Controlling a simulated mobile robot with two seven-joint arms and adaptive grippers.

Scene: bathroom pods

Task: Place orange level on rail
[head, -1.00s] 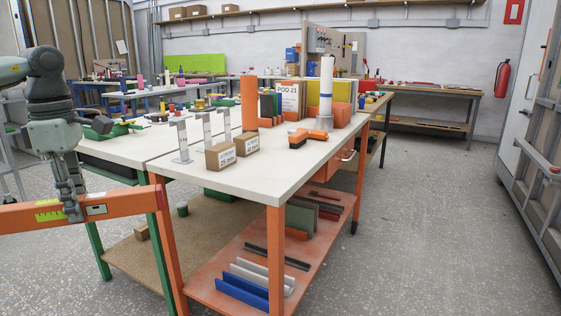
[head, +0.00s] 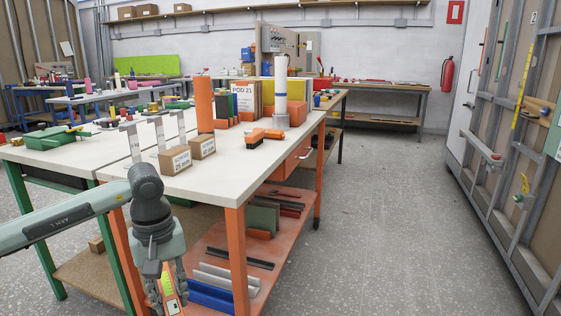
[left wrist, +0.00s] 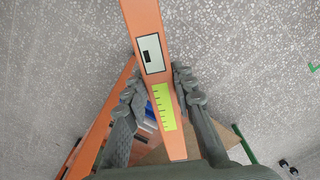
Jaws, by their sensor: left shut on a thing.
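My left gripper (head: 168,287) is low at the left front of the near workbench in the head view. It is shut on the orange level (head: 171,302), of which only a short part shows above the bottom edge. In the left wrist view the level (left wrist: 143,27) runs lengthwise between the fingers (left wrist: 158,84), with a yellow-green scale and a pale window on its face. A grey horizontal rail (head: 481,147) sticks out from the wall frame at the right, well apart from the level. My right gripper is out of view.
The near workbench (head: 255,165) carries boxes, upright metal pieces and an orange tool. Its orange leg (head: 237,262) and lower shelf (head: 268,232) are close to my left gripper. The grey floor (head: 390,230) is clear between bench and wall frame (head: 500,195).

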